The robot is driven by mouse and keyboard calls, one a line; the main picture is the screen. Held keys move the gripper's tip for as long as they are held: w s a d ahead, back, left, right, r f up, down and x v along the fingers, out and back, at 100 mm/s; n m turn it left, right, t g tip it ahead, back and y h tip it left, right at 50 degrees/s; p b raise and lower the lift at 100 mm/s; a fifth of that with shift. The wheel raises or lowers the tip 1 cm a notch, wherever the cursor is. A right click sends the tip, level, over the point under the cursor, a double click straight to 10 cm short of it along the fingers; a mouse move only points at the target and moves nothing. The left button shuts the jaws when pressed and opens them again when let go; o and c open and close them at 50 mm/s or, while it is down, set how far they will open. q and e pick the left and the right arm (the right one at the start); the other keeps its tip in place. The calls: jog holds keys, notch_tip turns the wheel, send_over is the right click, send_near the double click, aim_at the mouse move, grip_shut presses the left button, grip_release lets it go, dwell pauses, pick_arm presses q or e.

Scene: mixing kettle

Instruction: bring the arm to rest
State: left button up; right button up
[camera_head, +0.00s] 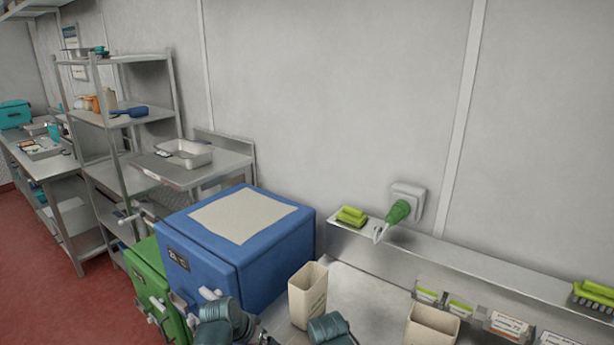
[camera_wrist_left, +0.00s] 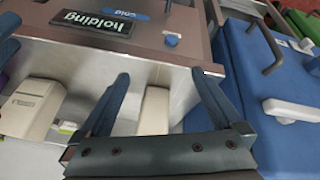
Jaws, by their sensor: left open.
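My left gripper (camera_wrist_left: 160,75) is open in the left wrist view, its two dark blue fingers spread wide. No object is clamped between them. A pale block-like container (camera_wrist_left: 153,110) shows in the gap behind the fingers, on the steel counter; I cannot tell its distance from them. In the head view, teal parts of my arms show at the bottom edge, but no fingertips can be made out there. My right gripper is not in view.
A blue box (camera_head: 280,248) with a grey mat stands beside a green box (camera_head: 140,262). A beige container (camera_head: 308,293) stands right of it on the counter (camera_head: 365,290). A dark "holding" sign (camera_wrist_left: 92,22) shows in the wrist view. Red floor at left is clear.

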pick_arm(q)
jog(key=s+a+f+n+g+y, duration=0.2)
jog(key=s+a+n+g+y, duration=0.2)
jog(key=s+a, duration=0.2)
jog(key=s+d+m, duration=0.4)
jog(key=s+d, duration=0.1)
jog(key=d, duration=0.6)
jog(key=shift+s+d+g+y, duration=0.15)
jog(key=shift+s+g+y, duration=0.15)
jog(key=shift+y, duration=0.1)
jog(key=shift+f, duration=0.1)
jog(key=shift+c, duration=0.3)
